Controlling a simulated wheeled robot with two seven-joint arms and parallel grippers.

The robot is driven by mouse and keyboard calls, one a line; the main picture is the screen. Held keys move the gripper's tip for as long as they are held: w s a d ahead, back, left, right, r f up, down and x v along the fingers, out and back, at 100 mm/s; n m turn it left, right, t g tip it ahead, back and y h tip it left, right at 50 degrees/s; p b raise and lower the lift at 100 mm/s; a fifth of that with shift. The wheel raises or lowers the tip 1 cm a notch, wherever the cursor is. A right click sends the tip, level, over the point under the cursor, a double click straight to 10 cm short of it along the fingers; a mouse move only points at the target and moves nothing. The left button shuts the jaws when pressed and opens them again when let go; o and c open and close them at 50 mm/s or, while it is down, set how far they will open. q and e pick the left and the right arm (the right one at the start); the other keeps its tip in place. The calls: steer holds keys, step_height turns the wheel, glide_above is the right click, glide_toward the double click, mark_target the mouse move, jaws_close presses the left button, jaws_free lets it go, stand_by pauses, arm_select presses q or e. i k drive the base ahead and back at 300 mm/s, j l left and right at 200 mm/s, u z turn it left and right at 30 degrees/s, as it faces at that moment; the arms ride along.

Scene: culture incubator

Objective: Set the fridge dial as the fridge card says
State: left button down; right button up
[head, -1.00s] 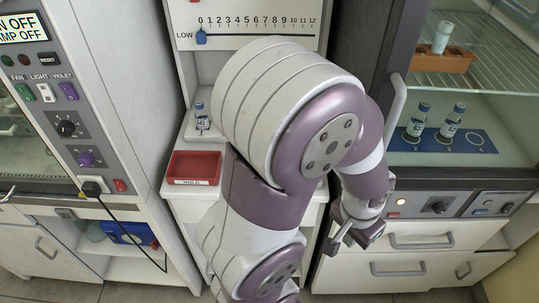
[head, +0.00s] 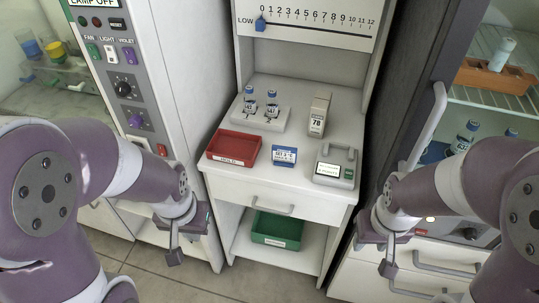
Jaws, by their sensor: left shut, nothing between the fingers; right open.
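The fridge (head: 500,105) stands at the right, with a glass front and a tall handle. Its control panel is mostly behind my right arm; a dark dial (head: 471,234) partly shows there, its setting not readable. A small blue and white card (head: 285,156) lies on the middle bench; its print is too small to read, so I cannot tell whether it is the fridge card. My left gripper (head: 174,256) is shut and empty, low in front of the left cabinet. My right gripper (head: 388,268) is open and empty, low in front of the fridge's drawers, left of the dial.
The bench holds a red tray (head: 233,148), two vials in a stand (head: 262,118), a white box marked 78 (head: 319,115) and a grey-green device (head: 336,166). A green bin (head: 277,230) is below. A slider scale (head: 305,20) is above.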

mark_target(470, 234)
steer(key=k+z, duration=0.15)
steer(key=z, duration=1.25)
